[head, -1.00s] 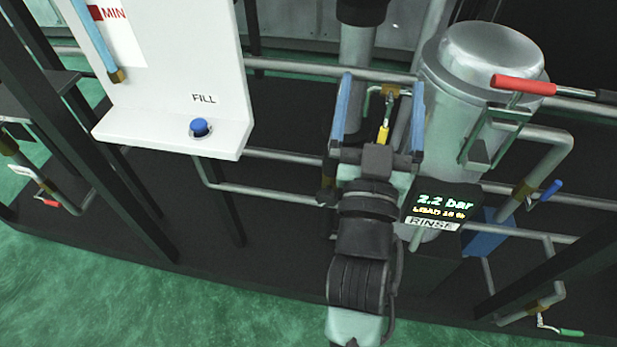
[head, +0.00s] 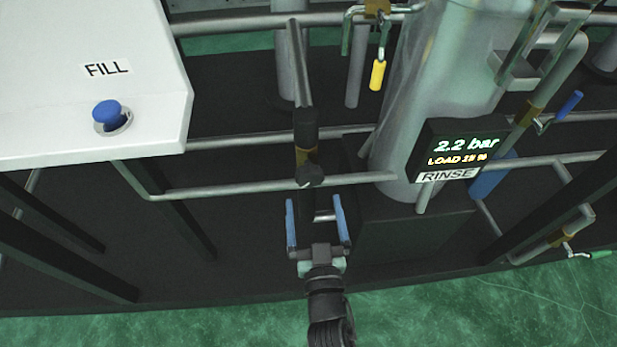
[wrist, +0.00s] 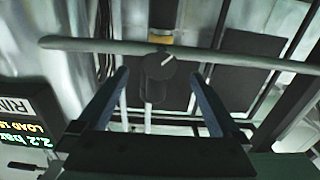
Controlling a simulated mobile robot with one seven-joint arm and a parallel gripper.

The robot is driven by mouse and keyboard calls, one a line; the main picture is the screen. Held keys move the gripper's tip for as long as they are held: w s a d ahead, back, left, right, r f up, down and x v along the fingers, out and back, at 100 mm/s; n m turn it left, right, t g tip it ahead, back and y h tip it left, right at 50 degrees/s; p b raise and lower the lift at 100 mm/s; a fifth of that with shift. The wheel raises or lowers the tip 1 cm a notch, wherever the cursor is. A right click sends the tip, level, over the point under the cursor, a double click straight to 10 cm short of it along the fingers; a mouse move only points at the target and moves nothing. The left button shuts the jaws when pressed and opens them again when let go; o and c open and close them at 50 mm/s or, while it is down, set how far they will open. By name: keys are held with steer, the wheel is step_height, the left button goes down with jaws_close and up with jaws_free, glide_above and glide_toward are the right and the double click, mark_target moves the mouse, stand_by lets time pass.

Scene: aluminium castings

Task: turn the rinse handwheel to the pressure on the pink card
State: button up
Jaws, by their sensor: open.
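A dark round knob (head: 310,175) sits below a brass fitting on a vertical pipe, left of the rinse display. It looks like the handwheel. In the wrist view the knob (wrist: 158,68) carries a white mark and appears between my fingertips. My gripper (head: 313,198) is open and empty, its blue fingers spread just below the knob in the head view. I cannot tell whether they reach around it. The rinse display (head: 459,150) reads 2.2 bar, with a blurred LOAD line beneath. It shows upside down in the wrist view (wrist: 22,118). No pink card is in view.
A white panel with a blue FILL button (head: 108,114) stands at left. A horizontal pipe (head: 230,190) runs close by the knob. A yellow-handled valve (head: 378,75) hangs above, beside the metal tank (head: 430,60). Dark frame posts (head: 60,240) stand at lower left.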

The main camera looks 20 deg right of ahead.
mark_target(311, 183)
steer(key=b+x, duration=0.2)
steer(key=x, duration=0.5)
steer(key=shift+w+d, duration=0.1)
steer(key=shift+w, duration=0.2)
steer(key=c, duration=1.4)
steer(key=shift+n, duration=0.4)
steer(key=n, duration=0.2)
steer(key=shift+f+n, duration=0.1)
steer(key=shift+n, duration=0.3)
steer(key=shift+d+n+b, duration=0.1)
steer(key=shift+n+b, duration=0.35)
steer(key=shift+n, duration=1.65)
